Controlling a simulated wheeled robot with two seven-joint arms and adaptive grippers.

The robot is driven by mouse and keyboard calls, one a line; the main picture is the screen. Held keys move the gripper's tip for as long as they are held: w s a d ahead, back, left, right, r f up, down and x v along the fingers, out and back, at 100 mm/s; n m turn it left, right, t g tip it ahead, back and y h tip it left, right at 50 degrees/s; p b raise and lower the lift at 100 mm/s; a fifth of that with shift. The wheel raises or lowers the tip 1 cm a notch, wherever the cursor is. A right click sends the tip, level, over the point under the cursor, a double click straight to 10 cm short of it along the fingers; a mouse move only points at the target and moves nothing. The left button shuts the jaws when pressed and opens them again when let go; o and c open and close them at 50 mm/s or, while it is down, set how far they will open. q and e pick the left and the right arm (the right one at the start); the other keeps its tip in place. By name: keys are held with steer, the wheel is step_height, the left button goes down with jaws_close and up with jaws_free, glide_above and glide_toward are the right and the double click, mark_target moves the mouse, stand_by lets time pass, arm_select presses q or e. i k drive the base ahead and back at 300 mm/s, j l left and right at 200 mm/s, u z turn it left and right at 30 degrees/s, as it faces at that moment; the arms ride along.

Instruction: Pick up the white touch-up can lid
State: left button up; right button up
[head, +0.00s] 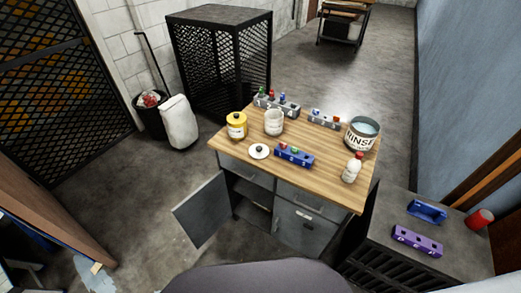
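A round white lid (253,154) with a dark knob lies flat on the wooden top of the workbench (325,188), near its front left edge. An open white can (273,125) stands behind it and a little to the right, apart from it. Neither of my grippers is in view.
Around the lid are a yellow jar (237,131), a blue holder (294,157), two grey holders (277,107) (325,120), a white bottle (351,173) and a RINSE bucket (361,140). The cabinet door (202,210) below hangs open. A low dark cabinet (464,262) stands at right.

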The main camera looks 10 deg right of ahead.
mark_target(258, 151)
steer(key=i+l, duration=0.75)
